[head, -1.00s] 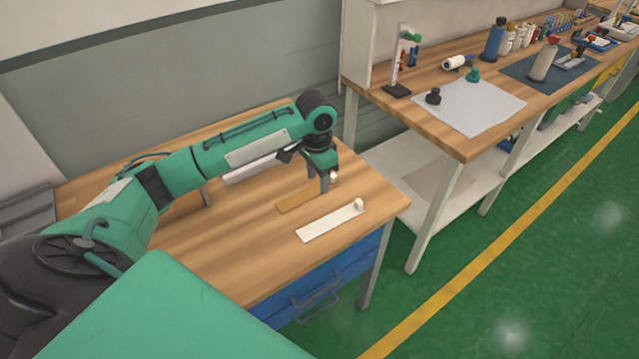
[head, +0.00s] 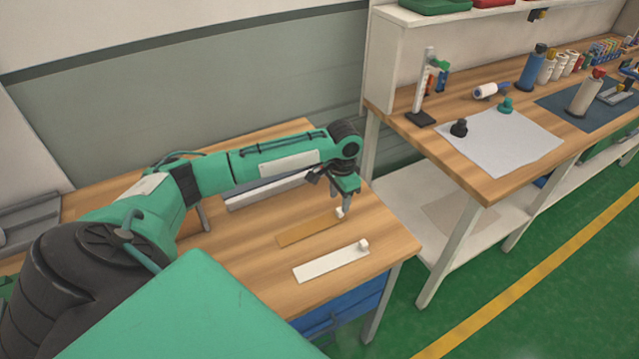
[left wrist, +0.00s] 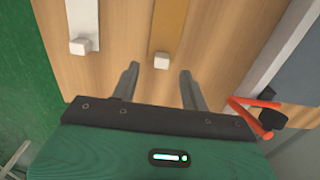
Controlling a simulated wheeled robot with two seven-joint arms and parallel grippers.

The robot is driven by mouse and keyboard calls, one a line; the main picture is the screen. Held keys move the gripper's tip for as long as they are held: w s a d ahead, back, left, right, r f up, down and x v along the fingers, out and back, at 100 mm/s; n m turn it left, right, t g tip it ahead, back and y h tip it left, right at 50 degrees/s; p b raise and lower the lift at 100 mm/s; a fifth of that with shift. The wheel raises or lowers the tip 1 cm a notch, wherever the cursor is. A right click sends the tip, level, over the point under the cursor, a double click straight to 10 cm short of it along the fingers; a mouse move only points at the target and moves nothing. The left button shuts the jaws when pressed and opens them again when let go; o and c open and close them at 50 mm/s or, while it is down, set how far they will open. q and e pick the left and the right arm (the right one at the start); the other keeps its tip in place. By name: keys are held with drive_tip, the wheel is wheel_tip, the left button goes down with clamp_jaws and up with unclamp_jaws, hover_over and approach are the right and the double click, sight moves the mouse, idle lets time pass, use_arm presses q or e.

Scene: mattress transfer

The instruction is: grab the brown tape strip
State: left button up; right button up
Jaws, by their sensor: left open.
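The brown tape strip (head: 308,229) lies flat on the wooden table, with a small white block (head: 340,212) at its right end. In the left wrist view the strip (left wrist: 168,25) runs up from its white end block (left wrist: 161,61). My left gripper (head: 346,208) hangs pointing down at that end of the strip. In the left wrist view my left gripper (left wrist: 160,75) is open, its two fingers apart on either side of the white block's line, with nothing between them visibly held. My right gripper is not in view.
A white strip (head: 331,262) with its own end block lies in front of the brown one. A longer pale and grey piece (head: 265,190) lies behind it, partly under my arm. A second bench (head: 480,180) with bottles and tools stands to the right.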

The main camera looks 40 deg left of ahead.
sight(338, 211)
use_arm(q)
drive_tip(key=shift+f, duration=0.3)
drive_tip(key=f+p, duration=0.1)
drive_tip(key=f, duration=0.3)
drive_tip(key=shift+a, duration=0.2)
drive_tip(key=shift+f, duration=0.45)
clamp_jaws()
drive_tip(key=shift+r, duration=0.1)
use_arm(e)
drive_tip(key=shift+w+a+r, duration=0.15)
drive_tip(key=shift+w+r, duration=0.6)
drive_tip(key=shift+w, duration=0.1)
